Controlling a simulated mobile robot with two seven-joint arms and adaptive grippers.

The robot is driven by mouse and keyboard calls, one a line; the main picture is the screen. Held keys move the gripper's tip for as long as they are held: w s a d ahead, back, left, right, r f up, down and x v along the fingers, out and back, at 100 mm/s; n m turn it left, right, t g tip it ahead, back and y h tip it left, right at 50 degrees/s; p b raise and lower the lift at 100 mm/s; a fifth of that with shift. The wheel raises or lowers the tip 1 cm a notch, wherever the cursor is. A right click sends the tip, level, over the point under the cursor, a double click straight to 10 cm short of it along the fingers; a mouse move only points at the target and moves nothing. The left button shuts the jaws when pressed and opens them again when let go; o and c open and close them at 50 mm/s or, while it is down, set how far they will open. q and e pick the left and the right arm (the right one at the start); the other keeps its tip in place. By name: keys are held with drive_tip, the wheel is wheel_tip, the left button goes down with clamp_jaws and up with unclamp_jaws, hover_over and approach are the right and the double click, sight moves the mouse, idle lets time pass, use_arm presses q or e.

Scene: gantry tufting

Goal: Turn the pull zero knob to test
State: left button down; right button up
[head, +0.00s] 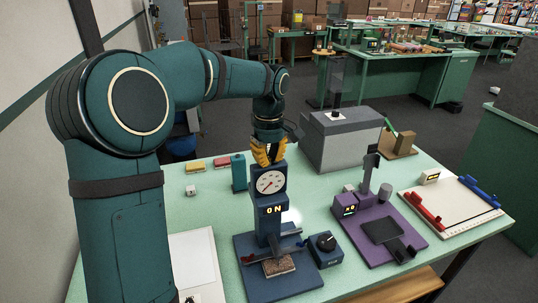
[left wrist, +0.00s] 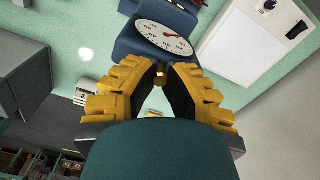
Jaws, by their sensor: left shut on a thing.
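A blue pull tester (head: 270,205) with a round white dial (head: 270,182) and a lit "ON" readout stands on the table. My left gripper (head: 268,152) has yellow fingers pointing down at the top of the dial housing. In the left wrist view its fingertips (left wrist: 162,72) close on a small brass-coloured piece beside the dial (left wrist: 164,37). The fingers mostly hide this piece; it looks like a small knob. The dial has a red needle. A black rotary knob (head: 326,242) sits on a small blue box right of the tester, untouched. My right gripper is out of view.
A purple device (head: 385,238) and a white board with red and blue clamps (head: 452,208) stand to the right. A grey box (head: 341,140) is behind. A teal block (head: 239,171) stands left of the tester. The front-left table holds a white sheet (head: 195,262).

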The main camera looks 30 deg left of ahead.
sight(269, 157)
use_arm(q)
drive_tip(key=shift+n, duration=0.3)
drive_tip(key=c, duration=1)
unclamp_jaws()
drive_tip(key=shift+o, duration=0.2)
wheel_tip(269, 157, up, 12)
